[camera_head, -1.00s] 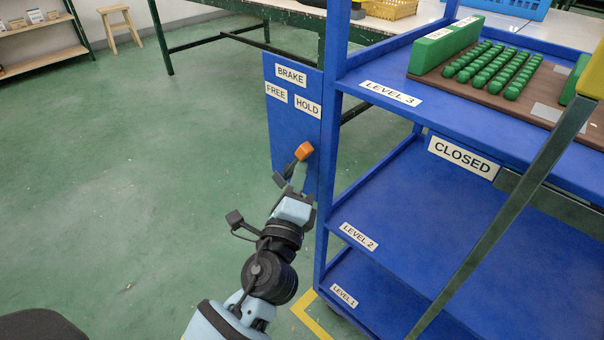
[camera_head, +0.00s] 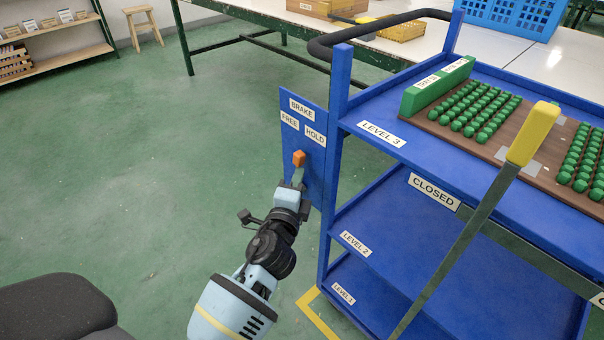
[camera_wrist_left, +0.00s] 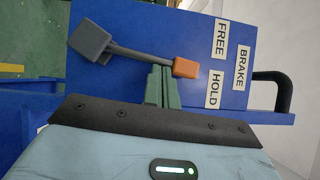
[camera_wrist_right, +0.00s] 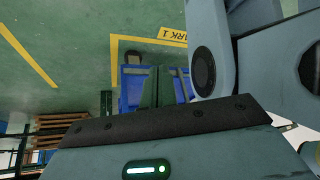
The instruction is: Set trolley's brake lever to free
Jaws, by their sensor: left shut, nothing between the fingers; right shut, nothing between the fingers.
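The blue brake panel (camera_head: 287,150) stands at the trolley's left side, labelled BRAKE, FREE at left and HOLD at right. The brake lever's orange knob (camera_head: 299,158) lies below the labels, between FREE and HOLD; it also shows in the left wrist view (camera_wrist_left: 186,68). There the grey lever arm (camera_wrist_left: 140,55) runs from a grey block to the knob. My left gripper (camera_head: 298,178) is shut and empty, its green fingers (camera_wrist_left: 161,82) beside the arm on the HOLD side, close to the knob; contact is unclear. My right gripper (camera_wrist_right: 157,85) is shut and empty, seen only in its own wrist view.
The blue trolley (camera_head: 345,130) carries a brown tray (camera_head: 490,145) of green balls on level 3. A yellow-handled bar (camera_head: 530,135) slants before it, near a CLOSED label. A black rail (camera_head: 385,25) and white table (camera_head: 490,50) stand behind.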

